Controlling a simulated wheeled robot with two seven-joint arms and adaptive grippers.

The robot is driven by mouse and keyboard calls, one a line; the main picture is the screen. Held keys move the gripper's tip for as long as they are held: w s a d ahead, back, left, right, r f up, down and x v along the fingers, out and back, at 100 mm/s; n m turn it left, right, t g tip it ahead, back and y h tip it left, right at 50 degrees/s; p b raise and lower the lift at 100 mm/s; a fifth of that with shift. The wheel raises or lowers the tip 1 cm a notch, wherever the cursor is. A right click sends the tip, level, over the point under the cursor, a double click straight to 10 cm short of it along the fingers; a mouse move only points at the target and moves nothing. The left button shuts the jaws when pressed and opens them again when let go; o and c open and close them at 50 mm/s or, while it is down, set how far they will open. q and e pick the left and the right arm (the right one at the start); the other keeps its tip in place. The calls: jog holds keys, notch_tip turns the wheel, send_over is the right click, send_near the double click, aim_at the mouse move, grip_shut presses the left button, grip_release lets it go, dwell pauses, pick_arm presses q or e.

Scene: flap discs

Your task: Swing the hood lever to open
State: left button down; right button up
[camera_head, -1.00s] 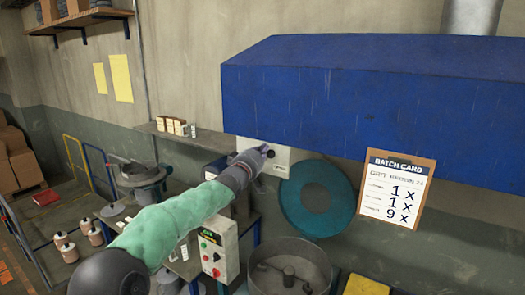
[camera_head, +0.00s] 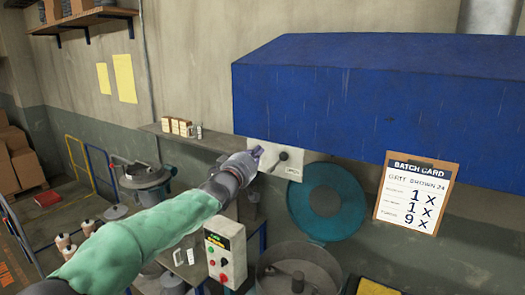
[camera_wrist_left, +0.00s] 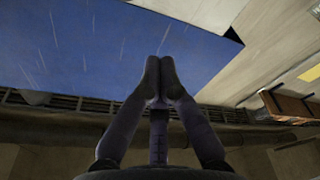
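The hood lever (camera_head: 283,157) is a short dark handle with a round knob, on a pale plate (camera_head: 294,164) under the blue hood (camera_head: 370,95). It tilts up to the right. A small label on the plate, at the lever's lower right, seems to read OPEN. My left gripper (camera_head: 257,153) is just left of the lever, in front of the plate's left part, with a small gap between them in the picture. In the left wrist view its fingers (camera_wrist_left: 159,68) are together, with nothing seen between them. The lever does not show there. My right gripper is not in view.
A batch card (camera_head: 416,193) hangs at the hood's lower right. A teal disc (camera_head: 327,228) and a round metal tub (camera_head: 320,258) are below the plate. A control box (camera_head: 225,255) stands below my left forearm. A shelf (camera_head: 200,139) with small boxes is to the left.

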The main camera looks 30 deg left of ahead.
pick_arm(q)
jog(key=shift+s+d, duration=0.25)
jog(key=shift+s, duration=0.85)
jog(key=shift+d, duration=0.1)
jog(key=shift+f, duration=0.1)
